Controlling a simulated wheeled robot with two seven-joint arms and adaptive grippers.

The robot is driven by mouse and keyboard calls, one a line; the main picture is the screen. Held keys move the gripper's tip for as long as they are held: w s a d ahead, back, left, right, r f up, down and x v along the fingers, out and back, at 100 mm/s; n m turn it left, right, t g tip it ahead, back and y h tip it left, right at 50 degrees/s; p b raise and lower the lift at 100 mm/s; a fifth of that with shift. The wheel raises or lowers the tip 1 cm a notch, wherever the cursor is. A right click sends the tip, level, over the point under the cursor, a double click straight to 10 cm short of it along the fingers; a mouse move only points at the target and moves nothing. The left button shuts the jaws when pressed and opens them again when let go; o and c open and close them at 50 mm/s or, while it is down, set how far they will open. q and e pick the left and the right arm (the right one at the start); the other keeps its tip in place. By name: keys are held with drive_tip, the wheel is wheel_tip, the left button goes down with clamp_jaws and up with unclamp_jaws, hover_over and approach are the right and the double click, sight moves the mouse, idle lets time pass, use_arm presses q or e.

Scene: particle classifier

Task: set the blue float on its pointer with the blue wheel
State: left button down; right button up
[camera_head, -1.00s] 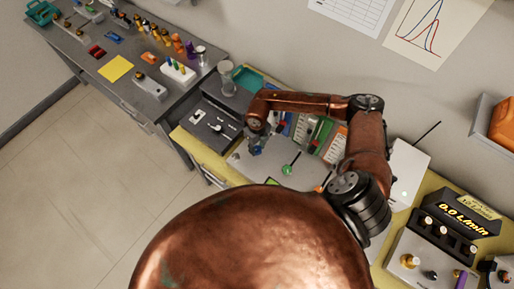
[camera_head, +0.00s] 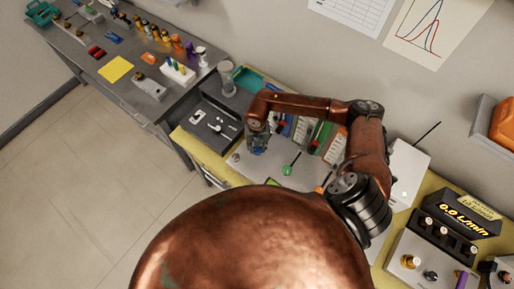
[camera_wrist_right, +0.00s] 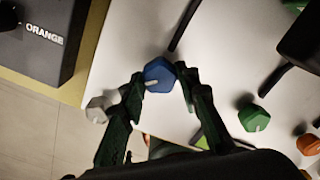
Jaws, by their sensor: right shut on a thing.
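The blue wheel (camera_wrist_right: 159,75) is a faceted blue knob with a pale mark on its rim, on a pale panel (camera_wrist_right: 120,50). My right gripper (camera_wrist_right: 160,82) is shut on it, one finger at each side. In the head view my right gripper (camera_head: 258,147) is at the left part of the panel, and the wheel there is mostly hidden. A blue-edged meter (camera_head: 288,124) stands behind the panel, partly covered by my arm. Its float and pointer are too small or hidden to make out. My left gripper is out of view.
A green wheel (camera_wrist_right: 254,118) is to the right, with an orange wheel (camera_wrist_right: 309,144) beyond it. A grey wheel (camera_wrist_right: 97,109) is close to the left finger. Dark rods stick up near the wheels. A dark box marked ORANGE (camera_wrist_right: 45,35) is at the left.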

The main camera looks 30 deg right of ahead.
sight(257, 149)
idle(0.4)
drive_tip(key=o, duration=1.1)
drive_tip(key=shift+o, duration=0.2)
drive_tip(key=shift+r, duration=0.1)
wheel_tip(257, 149, up, 12)
